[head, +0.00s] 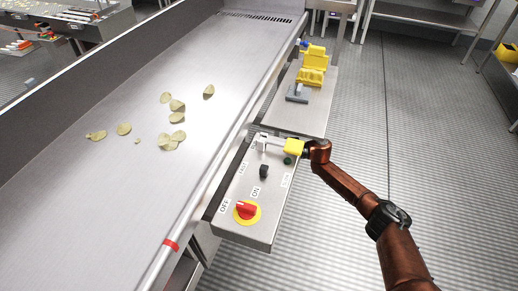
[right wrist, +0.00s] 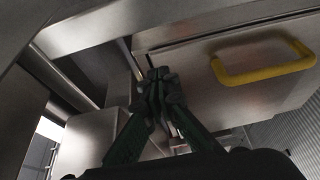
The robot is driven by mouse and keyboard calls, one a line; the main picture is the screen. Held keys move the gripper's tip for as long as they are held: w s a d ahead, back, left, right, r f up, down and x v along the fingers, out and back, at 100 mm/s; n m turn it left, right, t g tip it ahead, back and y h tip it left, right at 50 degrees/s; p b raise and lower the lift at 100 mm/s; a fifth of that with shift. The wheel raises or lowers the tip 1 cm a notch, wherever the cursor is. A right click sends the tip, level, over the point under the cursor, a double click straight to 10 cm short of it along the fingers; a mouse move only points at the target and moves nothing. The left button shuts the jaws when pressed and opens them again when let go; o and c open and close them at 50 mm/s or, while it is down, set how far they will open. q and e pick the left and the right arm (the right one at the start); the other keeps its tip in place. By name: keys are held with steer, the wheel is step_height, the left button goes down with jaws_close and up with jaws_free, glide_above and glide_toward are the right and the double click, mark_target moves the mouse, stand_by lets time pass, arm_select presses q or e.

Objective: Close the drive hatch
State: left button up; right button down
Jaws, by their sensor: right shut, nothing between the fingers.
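In the right wrist view a flat metal panel, which looks like the drive hatch (right wrist: 195,82), carries a yellow bar handle (right wrist: 262,75) at upper right. My right gripper (right wrist: 160,76) has its dark fingers together and empty. The fingertips appear in front of the panel's left edge, to the left of the handle; I cannot tell whether they touch it. In the head view my right arm reaches in from the lower right to the control box, and its gripper is not clearly visible there. How far the hatch stands open is unclear. My left gripper is not in view.
The control box (head: 233,228) has a red knob (head: 246,209) on a yellow disc and a black knob (head: 264,171). A steel conveyor (head: 120,190) with several chips (head: 177,106) lies left. Yellow fittings (head: 312,70) sit farther back. The floor (head: 430,130) at right is clear.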

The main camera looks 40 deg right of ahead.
arm_select(q)
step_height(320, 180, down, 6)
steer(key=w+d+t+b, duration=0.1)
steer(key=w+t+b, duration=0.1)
steer(key=b, duration=0.2)
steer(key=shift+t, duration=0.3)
arm_select(e)
steer(key=d, duration=1.1)
steer(key=shift+w+d, duration=0.15)
steer(key=shift+d, duration=0.1)
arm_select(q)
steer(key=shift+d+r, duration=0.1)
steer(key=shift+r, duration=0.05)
